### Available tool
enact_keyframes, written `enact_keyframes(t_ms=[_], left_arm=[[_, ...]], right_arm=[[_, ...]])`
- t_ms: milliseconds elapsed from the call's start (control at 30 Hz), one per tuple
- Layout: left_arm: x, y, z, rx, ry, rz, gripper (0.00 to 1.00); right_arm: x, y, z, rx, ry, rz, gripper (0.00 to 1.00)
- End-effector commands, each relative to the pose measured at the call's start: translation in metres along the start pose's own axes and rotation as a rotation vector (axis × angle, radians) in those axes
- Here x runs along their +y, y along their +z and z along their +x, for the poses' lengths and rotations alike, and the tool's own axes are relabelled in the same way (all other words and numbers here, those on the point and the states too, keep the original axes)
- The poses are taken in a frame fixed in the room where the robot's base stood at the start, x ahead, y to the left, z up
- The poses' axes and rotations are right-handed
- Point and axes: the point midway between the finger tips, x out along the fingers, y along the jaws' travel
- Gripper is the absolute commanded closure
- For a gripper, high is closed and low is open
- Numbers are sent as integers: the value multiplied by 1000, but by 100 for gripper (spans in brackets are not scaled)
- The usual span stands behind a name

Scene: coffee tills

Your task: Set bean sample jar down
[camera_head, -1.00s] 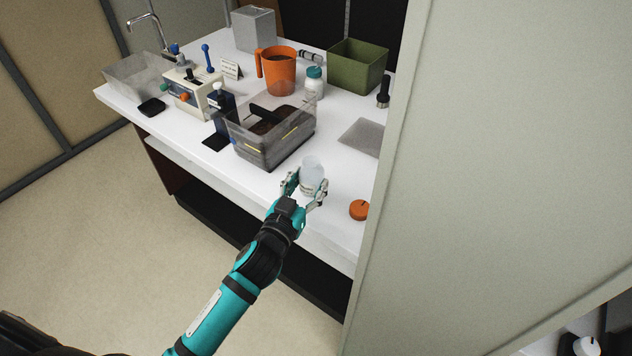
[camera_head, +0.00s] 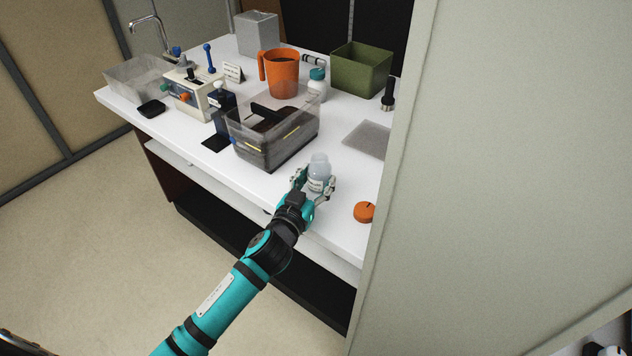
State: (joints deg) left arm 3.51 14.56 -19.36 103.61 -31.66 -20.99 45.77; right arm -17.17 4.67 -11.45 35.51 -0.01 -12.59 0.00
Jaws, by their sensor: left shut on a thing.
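The bean sample jar (camera_head: 319,172) is a small translucent, whitish jar with a pale label, seen near the front edge of the white counter (camera_head: 240,183). It looks upright and has no lid on it. My left gripper (camera_head: 315,187) is shut on the jar, with a finger on each side of it. I cannot tell whether the jar's base touches the counter. An orange round lid or knob (camera_head: 364,212) lies to the right of the jar.
A clear bin (camera_head: 273,140) with dark contents stands just behind the jar. A teal-lidded jar (camera_head: 317,86), an orange jug (camera_head: 281,73) and a green box (camera_head: 359,70) stand farther back. A grey mat (camera_head: 368,139) lies behind right. A pale wall panel (camera_head: 500,150) closes the right side.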

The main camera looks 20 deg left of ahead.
Motion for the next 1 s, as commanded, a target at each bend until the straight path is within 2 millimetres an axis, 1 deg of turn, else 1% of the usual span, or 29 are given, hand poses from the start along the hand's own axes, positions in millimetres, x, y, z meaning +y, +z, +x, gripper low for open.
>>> enact_keyframes(t_ms=[67, 100, 267, 500, 600, 633, 767, 1000], left_arm=[[0, 4, 0, 0, 0, -2, 86], [0, 4, 0, -1, 0, -1, 48], [0, 3, 0, -1, 0, -1, 27], [0, 3, 0, -1, 0, 0, 26], [0, -2, 0, 0, 0, 1, 26], [0, -1, -3, -2, 0, 0, 26], [0, 0, -22, -3, -1, -2, 26], [0, 0, -76, -5, -1, -4, 26]], right_arm=[[-1, 0, 3, 1, -1, 1, 60], [-1, 0, 3, 1, -1, 1, 60], [-3, -1, 2, 1, -3, 2, 60], [-3, -1, 2, 1, -4, 2, 60], [-3, -1, -2, 1, -4, 2, 60], [-3, -1, -2, 1, -4, 2, 60], [-3, -2, -7, 1, -4, 2, 60], [-3, -2, -15, 1, -3, 1, 60]])
